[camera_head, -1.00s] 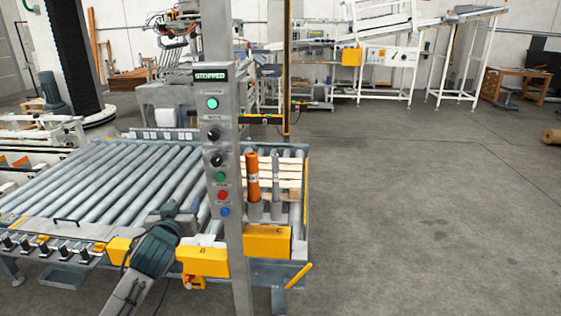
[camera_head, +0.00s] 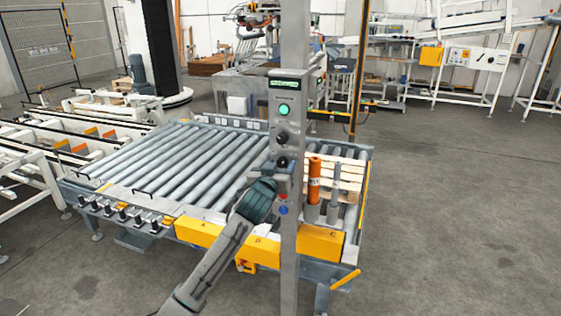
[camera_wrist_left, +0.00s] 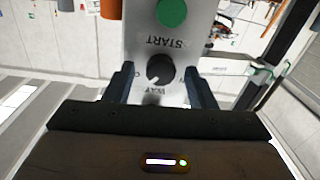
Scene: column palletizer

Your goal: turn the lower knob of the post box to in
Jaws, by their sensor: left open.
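The post box (camera_head: 283,118) is a grey upright panel with a lit display, a green lamp, two black knobs and coloured buttons. Its lower knob (camera_head: 282,161) sits under the upper knob (camera_head: 281,138). In the left wrist view, which is upside down, the lower knob (camera_wrist_left: 160,68) shows near a WAY label and beside the green START button (camera_wrist_left: 172,12). My left gripper (camera_wrist_left: 160,86) is open, with one finger on each side of the knob and gaps between.
A roller conveyor (camera_head: 185,165) lies left of and behind the post. Yellow boxes (camera_head: 320,242) line its front edge. An orange tube (camera_head: 314,180) stands just right of the post. The floor (camera_head: 450,220) on the right is clear.

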